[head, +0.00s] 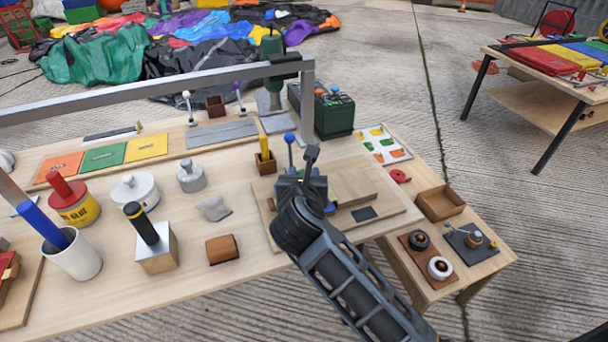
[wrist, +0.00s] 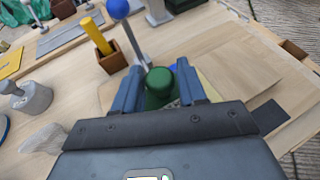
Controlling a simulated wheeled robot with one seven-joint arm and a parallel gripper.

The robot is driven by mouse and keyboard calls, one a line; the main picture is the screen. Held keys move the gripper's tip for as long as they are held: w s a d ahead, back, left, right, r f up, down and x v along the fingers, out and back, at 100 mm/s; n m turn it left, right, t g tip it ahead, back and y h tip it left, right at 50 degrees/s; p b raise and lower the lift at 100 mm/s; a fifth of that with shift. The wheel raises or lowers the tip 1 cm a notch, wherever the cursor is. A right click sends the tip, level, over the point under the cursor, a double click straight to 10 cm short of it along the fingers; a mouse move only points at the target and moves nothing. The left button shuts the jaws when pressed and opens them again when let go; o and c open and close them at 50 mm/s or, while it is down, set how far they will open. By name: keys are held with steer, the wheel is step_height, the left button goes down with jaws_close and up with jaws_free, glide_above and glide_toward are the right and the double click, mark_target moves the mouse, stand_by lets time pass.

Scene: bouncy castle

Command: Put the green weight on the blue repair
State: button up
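My gripper (head: 303,183) is low over the light wooden board at the right part of the bench. In the wrist view its two blue fingers (wrist: 160,88) stand apart, one on each side of the green weight (wrist: 158,80). The weight's round green knob shows between them; its lower part is mostly hidden. I cannot tell whether the fingers press on it. A small piece of blue (wrist: 175,67) shows just beyond the weight, and a bit of blue (head: 330,208) shows beside my gripper in the head view. It may be the blue repair, mostly covered.
A blue-ball lever (head: 288,140) and a yellow stick in a wooden block (head: 265,160) stand close behind my gripper. A dark grey patch (head: 364,213) lies on the board to the right. A metal frame (head: 307,95) rises behind. A wooden tray (head: 440,203) is at right.

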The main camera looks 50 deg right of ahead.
steer(key=o, duration=0.3)
steer(key=shift+r, duration=0.1)
steer(key=v, duration=1.2)
steer(key=s+a+r+n+t, duration=0.2)
steer(key=s+r+n+t, duration=0.4)
steer(key=n, duration=0.5)
steer(key=s+a+r+n+t, duration=0.1)
steer(key=s+r+n+t, duration=0.25)
steer(key=s+n, duration=0.6)
steer(key=s+a+f+n+g+y, duration=0.1)
steer(key=s+a+f+n+y, duration=0.2)
steer(key=n, duration=1)
steer(key=s+a+f+n+g+y, duration=0.1)
steer(key=s+a+f+n+y, duration=0.3)
steer(key=n+y, duration=0.4)
steer(key=s+a+n, duration=0.1)
steer(key=s+n, duration=0.1)
steer(key=n, duration=0.4)
steer(key=shift+a, duration=0.25)
